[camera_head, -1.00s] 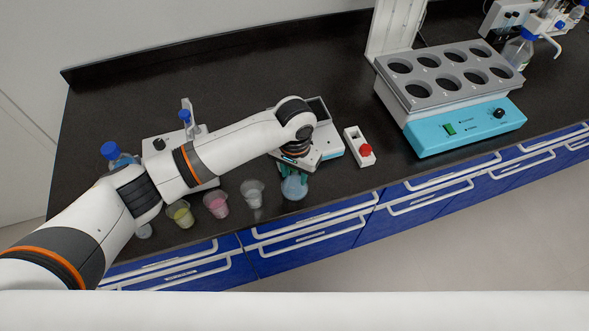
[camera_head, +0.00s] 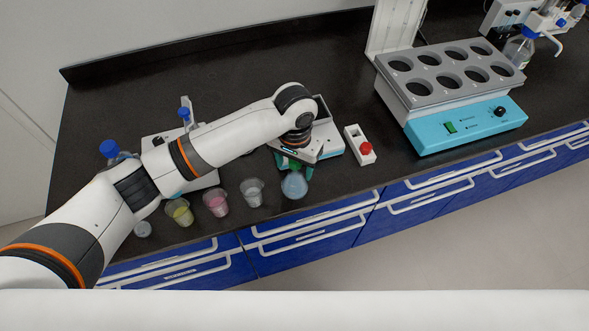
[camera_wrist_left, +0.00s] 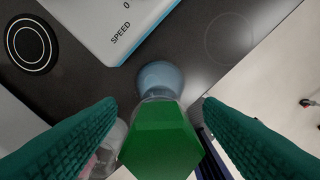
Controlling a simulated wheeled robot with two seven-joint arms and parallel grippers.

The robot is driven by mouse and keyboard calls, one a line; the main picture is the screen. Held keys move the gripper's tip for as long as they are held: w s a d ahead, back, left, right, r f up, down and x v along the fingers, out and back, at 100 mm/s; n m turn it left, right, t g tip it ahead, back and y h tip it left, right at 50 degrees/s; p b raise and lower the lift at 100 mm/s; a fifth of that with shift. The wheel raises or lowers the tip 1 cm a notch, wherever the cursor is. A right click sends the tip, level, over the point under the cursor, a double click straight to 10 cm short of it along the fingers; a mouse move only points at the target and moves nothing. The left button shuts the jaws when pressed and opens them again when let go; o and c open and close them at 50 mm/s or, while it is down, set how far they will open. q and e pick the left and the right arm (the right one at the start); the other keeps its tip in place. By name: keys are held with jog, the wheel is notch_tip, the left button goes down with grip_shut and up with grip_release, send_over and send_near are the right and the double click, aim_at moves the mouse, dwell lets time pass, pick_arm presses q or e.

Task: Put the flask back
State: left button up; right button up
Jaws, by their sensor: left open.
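The flask (camera_head: 294,186) holds pale blue liquid and stands on the black counter near its front edge. In the left wrist view its rounded blue body (camera_wrist_left: 161,77) shows beyond a large green hexagonal stopper (camera_wrist_left: 160,140), which hides part of it. My left gripper (camera_head: 289,164) is just behind and above the flask, partly hidden by my own wrist. In the left wrist view its teal fingers (camera_wrist_left: 160,108) are spread, one on each side of the stopper, with gaps between. My right gripper is not in view.
Cups with yellow (camera_head: 180,212), pink (camera_head: 216,203) and clear (camera_head: 252,192) contents stand left of the flask. A white device (camera_head: 331,141) is behind it. A red-button box (camera_head: 360,147) and a turquoise multi-hole heating unit (camera_head: 468,122) stand right.

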pick_arm(q)
notch_tip(320, 180, up, 10)
jog(key=shift+f+b, duration=0.25)
jog(key=shift+b, duration=0.5)
